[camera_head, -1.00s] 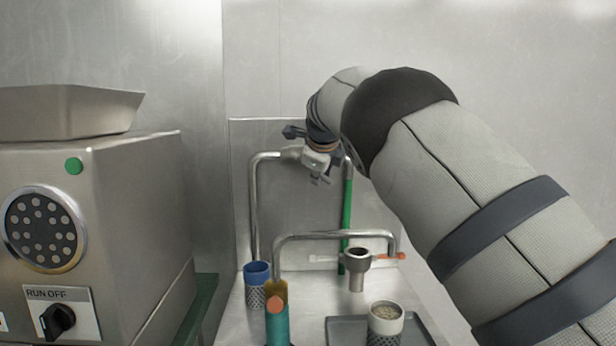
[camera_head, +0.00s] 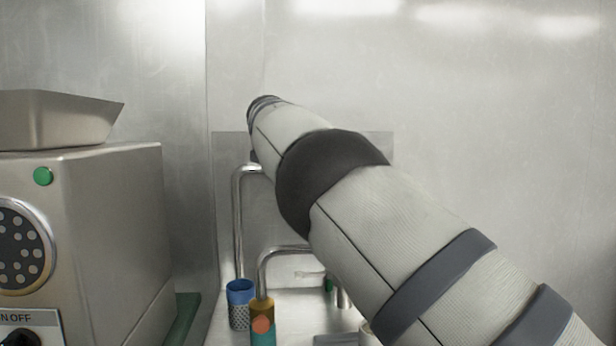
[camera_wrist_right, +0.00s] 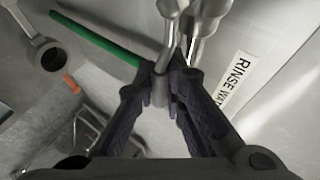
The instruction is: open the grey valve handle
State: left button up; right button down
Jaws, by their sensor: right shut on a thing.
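In the right wrist view, my right gripper (camera_wrist_right: 164,80) is shut on a grey metal piece, which looks like the grey valve handle (camera_wrist_right: 160,95). The piece sits between the two dark fingers. Bright metal pipework (camera_wrist_right: 170,40) rises just beyond the fingertips. A label reading "RINSE WA…" (camera_wrist_right: 238,82) is on the wall beside it. In the head view, my right arm reaches in from the right and hides the gripper and valve. My left gripper is in neither view.
A green rod (camera_wrist_right: 95,40) ends close to the fingers. Curved steel pipes (camera_head: 240,200) stand near the wall. A blue-rimmed cup (camera_head: 240,292) and a teal and orange object (camera_head: 262,330) are on the counter. A steel machine (camera_head: 110,220) stands at left.

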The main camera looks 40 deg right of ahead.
jog(key=shift+s+d, duration=0.1)
jog(key=shift+d, duration=0.05)
jog(key=c, duration=1.6)
grip_release()
jog(key=shift+d, duration=0.1)
jog(key=shift+c, duration=0.2)
jog(key=v, duration=1.2)
